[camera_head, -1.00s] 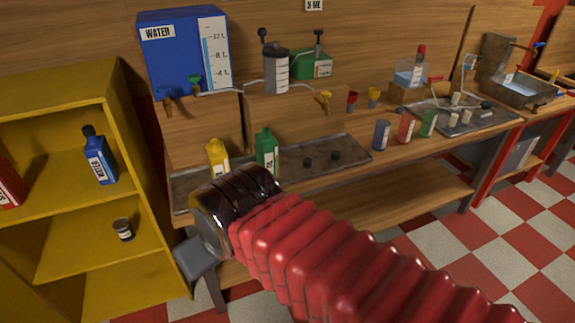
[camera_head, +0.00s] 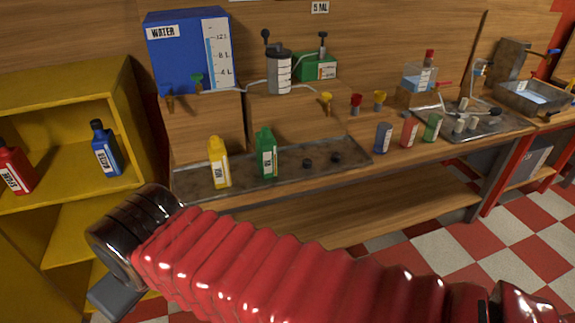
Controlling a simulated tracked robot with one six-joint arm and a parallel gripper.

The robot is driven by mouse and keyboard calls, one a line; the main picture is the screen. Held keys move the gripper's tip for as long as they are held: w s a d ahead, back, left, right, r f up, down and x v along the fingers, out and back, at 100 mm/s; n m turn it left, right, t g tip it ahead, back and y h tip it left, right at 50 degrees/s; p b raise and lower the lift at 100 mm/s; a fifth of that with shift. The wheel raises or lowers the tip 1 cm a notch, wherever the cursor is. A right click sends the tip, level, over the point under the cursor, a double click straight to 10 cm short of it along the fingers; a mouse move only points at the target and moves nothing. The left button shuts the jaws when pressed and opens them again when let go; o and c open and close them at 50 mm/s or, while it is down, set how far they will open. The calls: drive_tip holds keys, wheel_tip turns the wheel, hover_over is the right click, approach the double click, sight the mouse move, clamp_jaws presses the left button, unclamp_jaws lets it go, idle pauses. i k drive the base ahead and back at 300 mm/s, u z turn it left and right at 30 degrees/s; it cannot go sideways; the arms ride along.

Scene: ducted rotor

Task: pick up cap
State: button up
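Two small black caps lie apart on the grey metal tray (camera_head: 245,186) on the workbench: one cap (camera_head: 308,163) is nearer the green bottle, the other cap (camera_head: 336,158) is to its right. A yellow bottle (camera_head: 219,165) and a green bottle (camera_head: 266,155) stand upright on the same tray, left of the caps. My arm crosses the foreground with its red ribbed sleeve. My gripper (camera_head: 117,297) shows only as a grey part below the dark end of the arm, at lower left, well away from the caps. Its fingers are hidden.
A yellow shelf (camera_head: 65,85) at left holds a red bottle (camera_head: 14,168) and a blue bottle (camera_head: 105,150). A blue water tank (camera_head: 178,60) stands behind the tray. Several small cups (camera_head: 383,138) stand right of it. A second tray (camera_head: 450,124) holds small white pieces.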

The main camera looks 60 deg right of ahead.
sight(307, 163)
drive_tip(key=u, duration=1.5)
drive_tip(key=k, duration=1.45)
drive_tip(key=z, duration=1.65)
